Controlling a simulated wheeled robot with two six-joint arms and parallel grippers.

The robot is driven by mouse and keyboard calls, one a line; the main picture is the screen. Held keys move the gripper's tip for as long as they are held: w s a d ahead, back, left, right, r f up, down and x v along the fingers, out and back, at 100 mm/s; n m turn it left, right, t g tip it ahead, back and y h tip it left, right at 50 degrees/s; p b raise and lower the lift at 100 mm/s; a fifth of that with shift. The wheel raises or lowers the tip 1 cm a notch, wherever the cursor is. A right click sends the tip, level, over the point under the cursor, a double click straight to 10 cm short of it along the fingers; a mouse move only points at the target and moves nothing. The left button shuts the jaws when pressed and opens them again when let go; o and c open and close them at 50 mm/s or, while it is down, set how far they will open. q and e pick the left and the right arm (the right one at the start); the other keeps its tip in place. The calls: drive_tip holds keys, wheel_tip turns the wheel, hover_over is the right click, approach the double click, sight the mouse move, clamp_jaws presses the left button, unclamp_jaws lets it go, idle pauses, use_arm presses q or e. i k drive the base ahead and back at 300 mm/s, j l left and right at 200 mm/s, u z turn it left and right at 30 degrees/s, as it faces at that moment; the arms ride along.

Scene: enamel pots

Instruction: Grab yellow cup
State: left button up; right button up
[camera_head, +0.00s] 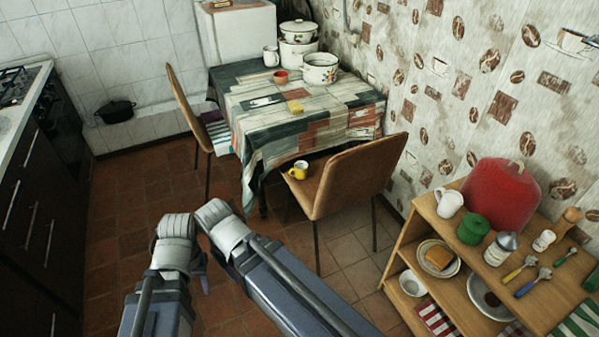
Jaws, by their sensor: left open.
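The yellow cup (299,171) stands on the seat of the near brown chair (350,180), close to the seat's left corner. My left gripper (202,273) shows only in small part, low in the picture between my grey arm links. It is open, below and to the left of the cup and well apart from it. Most of its fingers are hidden by the arm links. My right gripper is not in view.
The table (240,105) with a patchwork cloth bears a white pot (320,69), a red cup (281,76) and a mug. Another chair (187,100) stands at its left. A wooden shelf (395,266) with crockery stands at right. Tiled floor between is clear.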

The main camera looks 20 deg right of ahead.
sight(301, 167)
drive_tip(key=i+j, duration=0.15)
drive_tip(key=i, duration=0.25)
drive_tip(key=i+j+z, duration=0.1)
drive_tip(key=i, duration=0.3)
drive_tip(key=i+j, duration=0.25)
drive_tip(key=i, duration=0.15)
drive_tip(key=z, duration=1.65)
